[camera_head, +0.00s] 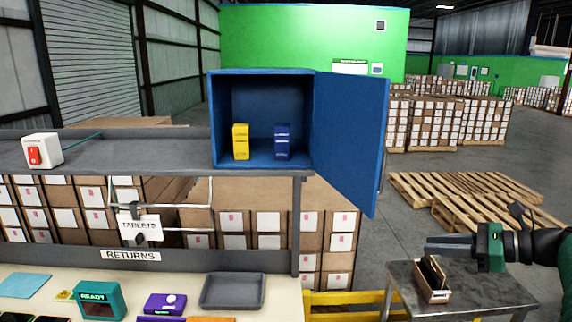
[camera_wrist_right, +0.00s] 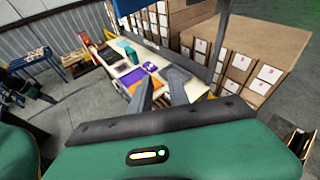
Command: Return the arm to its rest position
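My right arm (camera_head: 548,246), green and black, comes in from the right edge of the head view. Its gripper (camera_head: 432,246) points left, above the small metal table and a carton on it. In the right wrist view the two fingers of the right gripper (camera_wrist_right: 160,92) stand apart with nothing between them. My left gripper is in neither view.
A blue cabinet (camera_head: 260,76) with its door open holds a yellow carton (camera_head: 240,142) and a blue carton (camera_head: 282,142). A metal table (camera_head: 490,289) bears an open brown carton (camera_head: 432,282). A grey tray (camera_head: 233,291) lies on the bench. Pallets (camera_head: 465,190) lie behind.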

